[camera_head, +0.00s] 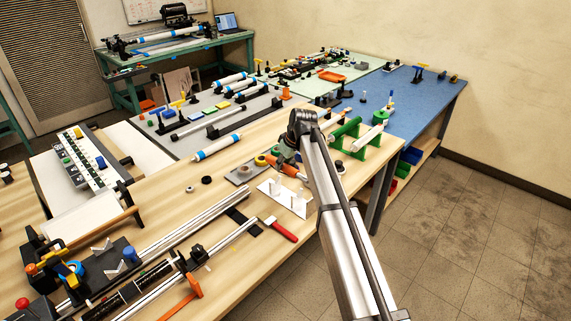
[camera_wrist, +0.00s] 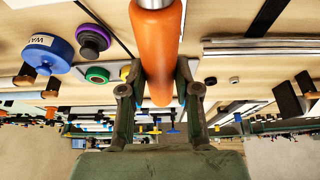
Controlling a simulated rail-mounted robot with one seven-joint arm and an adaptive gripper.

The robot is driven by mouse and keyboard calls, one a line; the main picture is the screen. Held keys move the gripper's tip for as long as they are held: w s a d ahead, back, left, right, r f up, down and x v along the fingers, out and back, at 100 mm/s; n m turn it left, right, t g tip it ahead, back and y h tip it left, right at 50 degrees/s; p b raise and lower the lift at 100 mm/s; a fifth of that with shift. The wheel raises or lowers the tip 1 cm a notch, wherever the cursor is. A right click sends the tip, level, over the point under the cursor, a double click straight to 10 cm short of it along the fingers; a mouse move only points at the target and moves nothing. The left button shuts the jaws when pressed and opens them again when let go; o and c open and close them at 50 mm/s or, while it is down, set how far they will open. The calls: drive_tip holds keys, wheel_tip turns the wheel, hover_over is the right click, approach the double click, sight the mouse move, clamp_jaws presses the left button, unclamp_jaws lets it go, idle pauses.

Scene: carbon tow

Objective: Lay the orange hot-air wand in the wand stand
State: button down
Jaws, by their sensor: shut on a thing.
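The orange hot-air wand (camera_head: 289,170) is in my gripper (camera_head: 284,157), over the wooden table. In the wrist view its orange handle (camera_wrist: 158,45) lies between the two dark fingers of my gripper (camera_wrist: 160,90), with a silver part at the top edge. In the head view a white plate with upright white pegs (camera_head: 283,196) lies just below and in front of the wand; it looks like the wand stand. The wand appears above it. My arm partly hides the gripper, and I cannot tell whether the wand touches the plate.
A red-handled tool (camera_head: 281,230) lies in front of the plate. Long metal rails (camera_head: 190,228) run to the left. Green supports (camera_head: 352,137) stand right of my gripper. A grey plate (camera_head: 243,172) sits left, near small rings. A blue disc (camera_wrist: 46,54) shows in the wrist view.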

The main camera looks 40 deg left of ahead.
sight(289, 168)
drive_tip(key=shift+s+a+r, duration=0.1)
drive_tip(key=shift+s, duration=0.2)
drive_tip(key=shift+w+f+b, duration=0.1)
drive_tip(key=shift+f+b, duration=1.3)
drive_tip(key=shift+f, duration=1.95)
drive_tip(key=shift+f+b, duration=0.3)
drive_tip(key=shift+f, duration=0.45)
drive_tip(key=c, duration=0.7)
unclamp_jaws()
drive_tip(key=shift+c, duration=0.2)
drive_tip(key=shift+r, duration=0.1)
drive_tip(key=v, duration=1.2)
